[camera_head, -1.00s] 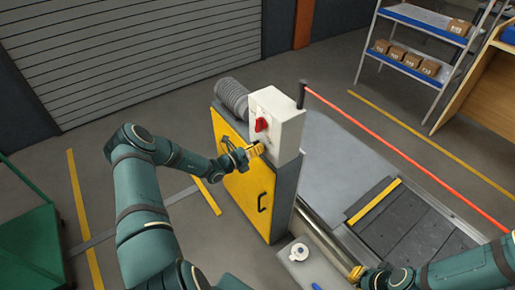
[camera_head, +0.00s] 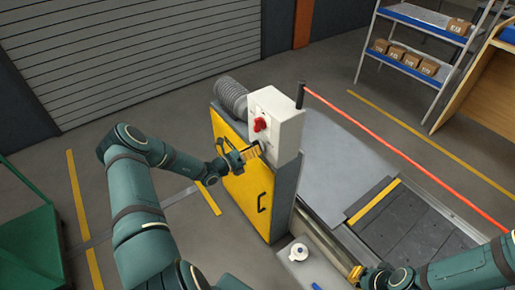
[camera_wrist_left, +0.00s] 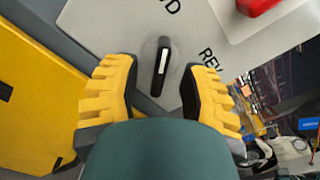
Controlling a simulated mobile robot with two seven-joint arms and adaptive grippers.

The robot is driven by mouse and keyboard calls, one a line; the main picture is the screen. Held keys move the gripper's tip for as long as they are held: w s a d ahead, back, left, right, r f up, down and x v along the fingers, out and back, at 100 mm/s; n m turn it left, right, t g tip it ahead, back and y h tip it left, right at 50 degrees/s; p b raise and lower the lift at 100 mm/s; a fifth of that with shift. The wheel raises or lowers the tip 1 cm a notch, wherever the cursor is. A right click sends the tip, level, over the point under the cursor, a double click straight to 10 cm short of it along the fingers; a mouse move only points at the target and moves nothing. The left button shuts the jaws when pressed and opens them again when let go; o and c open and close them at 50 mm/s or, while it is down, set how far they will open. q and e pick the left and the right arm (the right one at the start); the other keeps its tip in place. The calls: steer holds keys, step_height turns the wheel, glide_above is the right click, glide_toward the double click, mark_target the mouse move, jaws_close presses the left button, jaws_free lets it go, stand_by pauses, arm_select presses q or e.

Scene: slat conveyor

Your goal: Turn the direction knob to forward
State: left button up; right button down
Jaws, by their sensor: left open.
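The direction knob (camera_wrist_left: 161,67) is a black bar with a white line on the grey panel face (camera_wrist_left: 110,25) in the left wrist view. Its line runs nearly upright in that picture, with the letters "REV" to its right and a partly cut-off label ending in "D" above. My left gripper (camera_wrist_left: 163,80) is open, its yellow fingers on either side of the knob, with gaps visible. In the head view my left gripper (camera_head: 250,153) is at the lower front of the white control box (camera_head: 285,113) and hides the knob. My right gripper (camera_head: 356,272) is low beside the conveyor; its jaws are too small to judge.
A red switch (camera_head: 260,124) sits on the box just above my left gripper. The box stands on a yellow-doored cabinet (camera_head: 240,180). The dark slat conveyor (camera_head: 410,225) is at the right, with a white roll (camera_head: 299,252) near its front end.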

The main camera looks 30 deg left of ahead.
arm_select(q)
steer(key=v, duration=0.9)
steer(key=shift+s, duration=0.35)
steer(key=shift+a, duration=0.1)
steer(key=s+d+f+m+g+h, duration=0.1)
steer(key=d+f+m+g+h, duration=0.1)
steer(key=d+m+g, duration=0.45)
steer(key=s+d+f+m+g+h, duration=0.1)
steer(key=s+d+m+g+h, duration=0.15)
steer(key=d, duration=0.75)
steer(key=s+d+f+m+g+y+b, duration=0.1)
steer(key=s+d+m+y, duration=0.3)
steer(key=m, duration=1)
steer(key=s+d+f+m+g+y+b, duration=0.1)
steer(key=s+d+m+g+y, duration=0.2)
steer(key=s+d+m, duration=0.4)
steer(key=d+m+g, duration=0.1)
steer(key=d+m, duration=0.3)
steer(key=m, duration=0.3)
steer(key=shift+s+d+m+g+y, duration=0.2)
steer(key=shift+d+m+g+y, duration=0.05)
steer(key=shift+m+g+y, duration=0.1)
